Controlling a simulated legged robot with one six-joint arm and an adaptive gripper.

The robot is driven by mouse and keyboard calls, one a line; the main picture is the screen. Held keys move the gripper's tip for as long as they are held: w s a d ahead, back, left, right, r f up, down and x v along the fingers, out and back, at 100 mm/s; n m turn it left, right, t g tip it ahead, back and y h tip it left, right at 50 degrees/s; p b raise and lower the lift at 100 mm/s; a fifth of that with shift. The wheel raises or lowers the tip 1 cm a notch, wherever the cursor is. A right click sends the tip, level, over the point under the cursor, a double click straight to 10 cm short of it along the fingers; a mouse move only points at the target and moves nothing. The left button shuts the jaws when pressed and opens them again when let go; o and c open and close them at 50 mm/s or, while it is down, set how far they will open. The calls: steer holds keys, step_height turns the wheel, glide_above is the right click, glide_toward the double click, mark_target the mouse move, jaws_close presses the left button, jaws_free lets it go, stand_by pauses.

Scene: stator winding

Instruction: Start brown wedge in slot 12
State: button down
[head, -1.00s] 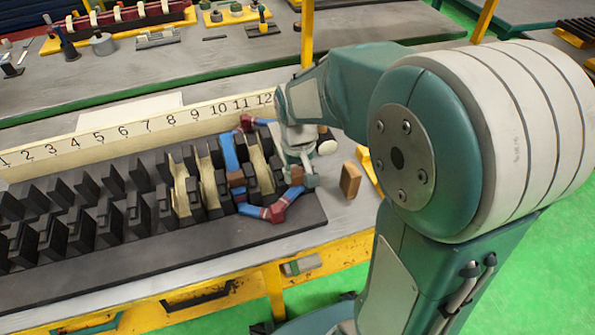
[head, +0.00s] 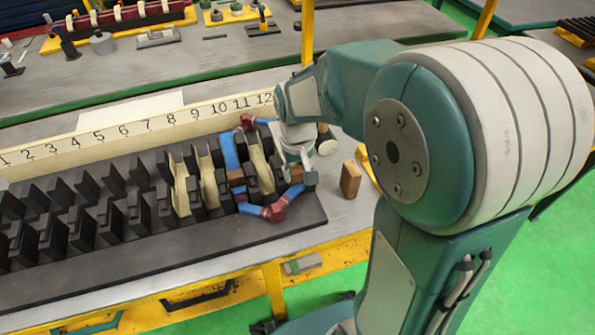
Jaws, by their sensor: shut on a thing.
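The dark stator block (head: 180,250) lies along the bench with rows of black teeth. A number strip (head: 170,125) behind it reads up to 12 at the right. Slot 12 is at the right end, largely hidden by my arm and gripper. My gripper (head: 304,178) points down at that end, shut on a small brown wedge (head: 296,173) that is mostly covered. I cannot tell whether the wedge is inside the slot. A blue coil with red bands (head: 229,152) loops around the right-end teeth. Another brown wedge (head: 236,177) sits on the coil's left side.
A brown block (head: 350,179) stands on the bench just right of the stator. A white round part (head: 327,146) lies behind my gripper. Cream liners (head: 181,188) fill some slots. A rear bench holds tools and fixtures.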

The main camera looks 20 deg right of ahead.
steer(key=shift+w, duration=0.55)
steer(key=shift+c, duration=0.9)
jaws_free()
step_height(320, 180, up, 12)
steer(key=s+t, duration=0.5)
steer(key=s, duration=1)
steer(key=shift+s+r+t, duration=0.3)
steer(key=shift+r, duration=0.15)
